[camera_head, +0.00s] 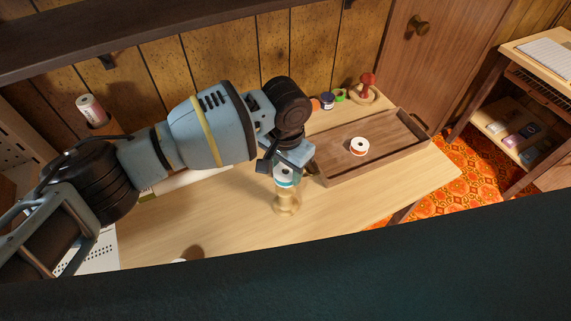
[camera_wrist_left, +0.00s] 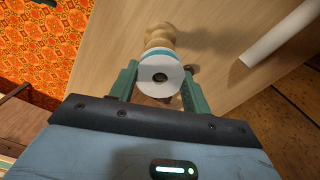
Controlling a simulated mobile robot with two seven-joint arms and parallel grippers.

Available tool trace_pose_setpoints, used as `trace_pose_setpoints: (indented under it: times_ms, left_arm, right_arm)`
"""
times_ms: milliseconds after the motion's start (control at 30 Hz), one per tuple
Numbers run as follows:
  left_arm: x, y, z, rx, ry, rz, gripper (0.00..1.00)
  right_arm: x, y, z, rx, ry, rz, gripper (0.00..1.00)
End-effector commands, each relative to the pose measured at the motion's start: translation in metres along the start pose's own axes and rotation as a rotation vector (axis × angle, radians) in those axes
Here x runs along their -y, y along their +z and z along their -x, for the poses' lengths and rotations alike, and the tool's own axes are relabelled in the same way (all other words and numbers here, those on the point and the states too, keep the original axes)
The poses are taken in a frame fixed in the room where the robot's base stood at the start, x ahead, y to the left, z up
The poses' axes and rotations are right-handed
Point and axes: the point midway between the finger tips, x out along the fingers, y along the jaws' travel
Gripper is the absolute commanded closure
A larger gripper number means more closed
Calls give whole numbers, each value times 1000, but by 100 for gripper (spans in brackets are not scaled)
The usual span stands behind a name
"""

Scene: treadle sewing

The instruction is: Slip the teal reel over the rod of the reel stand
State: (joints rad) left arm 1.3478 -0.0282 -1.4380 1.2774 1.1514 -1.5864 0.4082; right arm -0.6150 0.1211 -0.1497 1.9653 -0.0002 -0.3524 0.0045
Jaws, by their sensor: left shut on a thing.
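The teal reel (camera_head: 285,177), with white end discs, is held between the fingers of my left gripper (camera_head: 284,166). In the left wrist view the reel (camera_wrist_left: 160,76) shows its white disc and dark central hole between the two green fingers. A turned pale-wood piece, which looks like the reel stand (camera_head: 286,204), stands on the table under the reel. It also shows past the reel in the left wrist view (camera_wrist_left: 159,37). No rod can be made out, and I cannot tell whether one is inside the reel's hole. My right gripper is out of view.
A pinkish reel (camera_head: 91,108) is at the left. The table front (camera_head: 235,225) is mostly clear.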

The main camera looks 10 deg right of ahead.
Motion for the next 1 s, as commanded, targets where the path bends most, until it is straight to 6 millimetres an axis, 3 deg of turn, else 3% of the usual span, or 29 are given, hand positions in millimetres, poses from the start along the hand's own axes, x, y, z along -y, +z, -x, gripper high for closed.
trace_pose_setpoints:
  times_ms: [200,233,433,733,1000]
  left_arm:
    - [0,0,0,-1,-1,0,74]
    - [0,0,0,-1,-1,0,51]
    - [0,0,0,-1,-1,0,27]
    - [0,0,0,-1,-1,0,27]
    - [0,-1,38,-5,-3,0,27]
  right_arm:
    - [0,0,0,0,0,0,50]
    - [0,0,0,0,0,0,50]
    - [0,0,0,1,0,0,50]
    - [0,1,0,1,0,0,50]
    - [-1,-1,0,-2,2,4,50]
